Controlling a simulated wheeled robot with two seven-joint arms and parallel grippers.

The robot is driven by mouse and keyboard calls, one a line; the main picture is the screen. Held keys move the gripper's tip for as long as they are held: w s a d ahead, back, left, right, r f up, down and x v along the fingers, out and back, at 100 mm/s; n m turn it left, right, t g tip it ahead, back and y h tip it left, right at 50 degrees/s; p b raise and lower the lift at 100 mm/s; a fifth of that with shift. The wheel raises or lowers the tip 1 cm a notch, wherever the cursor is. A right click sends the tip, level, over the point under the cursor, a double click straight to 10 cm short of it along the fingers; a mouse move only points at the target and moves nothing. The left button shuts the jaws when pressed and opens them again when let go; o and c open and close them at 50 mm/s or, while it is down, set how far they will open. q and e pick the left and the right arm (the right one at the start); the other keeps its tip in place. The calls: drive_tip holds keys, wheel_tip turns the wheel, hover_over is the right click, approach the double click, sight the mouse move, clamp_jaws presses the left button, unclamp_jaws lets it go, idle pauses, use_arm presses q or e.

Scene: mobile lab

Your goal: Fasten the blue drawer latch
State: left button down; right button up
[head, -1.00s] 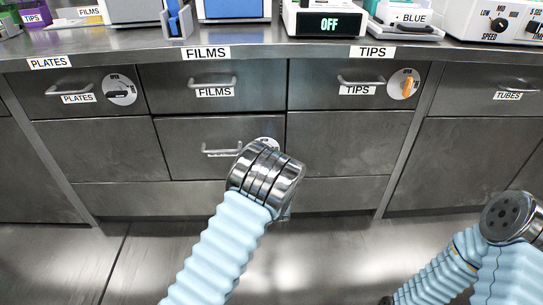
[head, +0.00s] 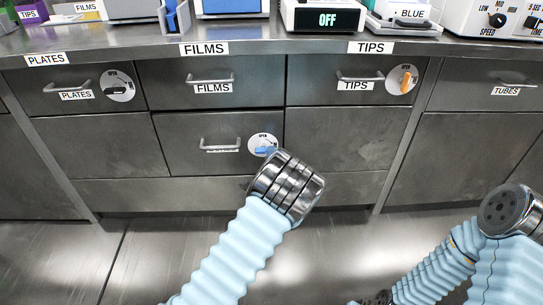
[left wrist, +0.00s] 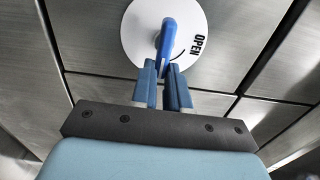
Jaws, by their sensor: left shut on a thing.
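The blue latch (head: 265,150) sits on a round white plate (head: 254,141) marked OPEN, at the right of the middle lower drawer (head: 185,140). In the head view its handle lies roughly level, partly beside my left wrist. In the left wrist view the blue latch (left wrist: 168,35) stands out from its disc, and my left gripper (left wrist: 166,70) is shut on its near end. In the head view my left arm hides those fingers. My right arm shows at the lower right, but its gripper is not visible.
The drawer's handle (head: 220,145) is left of the latch. A dark latch (head: 118,90) is on the PLATES drawer and an orange latch (head: 406,82) on the TIPS drawer. The counter above (head: 290,47) holds instruments. The floor in front is clear.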

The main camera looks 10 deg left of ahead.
use_arm(q)
drive_tip(key=c, duration=1.1)
unclamp_jaws()
drive_tip(key=shift+s, duration=0.1)
drive_tip(key=p+v, duration=0.1)
drive_tip(key=v, duration=1.2)
drive_tip(key=shift+s+d, duration=0.15)
drive_tip(key=shift+s, duration=0.15)
